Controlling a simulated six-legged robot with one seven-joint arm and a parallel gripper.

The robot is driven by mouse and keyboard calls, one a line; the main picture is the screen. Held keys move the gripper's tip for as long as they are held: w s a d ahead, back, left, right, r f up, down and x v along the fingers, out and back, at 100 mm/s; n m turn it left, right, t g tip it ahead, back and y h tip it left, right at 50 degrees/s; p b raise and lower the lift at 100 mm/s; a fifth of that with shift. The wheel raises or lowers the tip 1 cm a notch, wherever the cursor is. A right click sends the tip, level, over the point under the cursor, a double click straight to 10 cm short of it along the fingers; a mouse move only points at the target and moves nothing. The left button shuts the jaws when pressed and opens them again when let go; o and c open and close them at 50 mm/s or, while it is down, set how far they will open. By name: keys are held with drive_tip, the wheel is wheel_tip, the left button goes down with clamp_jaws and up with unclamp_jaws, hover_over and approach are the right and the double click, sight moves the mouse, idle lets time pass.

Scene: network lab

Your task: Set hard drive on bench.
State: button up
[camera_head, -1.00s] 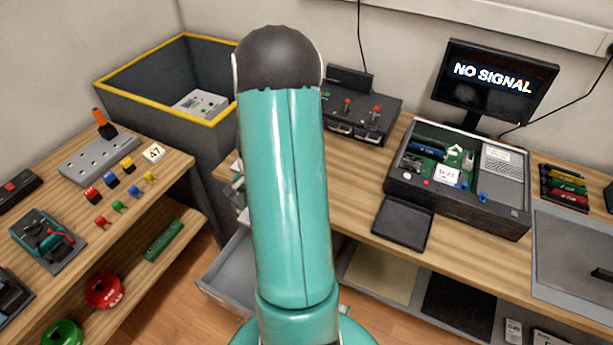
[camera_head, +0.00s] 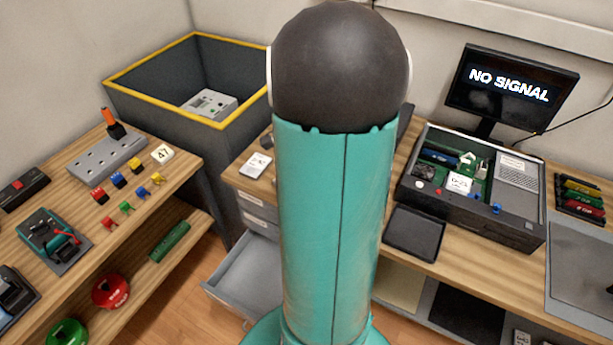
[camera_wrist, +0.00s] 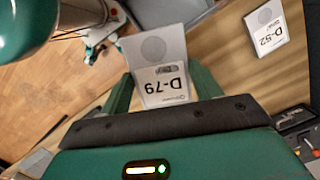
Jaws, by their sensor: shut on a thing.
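My gripper (camera_wrist: 160,82) shows in the wrist view, its two green fingers shut on a light grey hard drive (camera_wrist: 155,48) marked D-79. The head view does not show the gripper or this drive; my arm blocks that area. A second hard drive (camera_wrist: 265,27), marked D-52, lies flat on the wooden bench at the upper right of the wrist view. It also shows left of my arm in the head view (camera_head: 256,165). The bench (camera_head: 455,251) runs along the wall. I cannot tell how high the held drive is above the bench.
An open drawer (camera_head: 247,275) juts out below the bench. A black tray (camera_head: 414,234) and an open chassis (camera_head: 473,188) occupy the right part. A grey yellow-rimmed bin (camera_head: 150,108) stands at the back left, beside a side table with tools.

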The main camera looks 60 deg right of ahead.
drive_tip(key=w+d+f, duration=0.2)
drive_tip(key=d+f, duration=0.1)
drive_tip(key=w+d+f, duration=0.5)
drive_tip(key=d+f, duration=0.1)
drive_tip(key=shift+w+d, duration=0.3)
drive_tip(key=shift+w, duration=0.05)
drive_tip(key=shift+w+d+f, duration=0.2)
drive_tip(key=shift+d+f, duration=0.05)
drive_tip(key=shift+f, duration=1.6)
drive_tip(key=o, duration=1.1)
drive_tip(key=shift+f, duration=0.15)
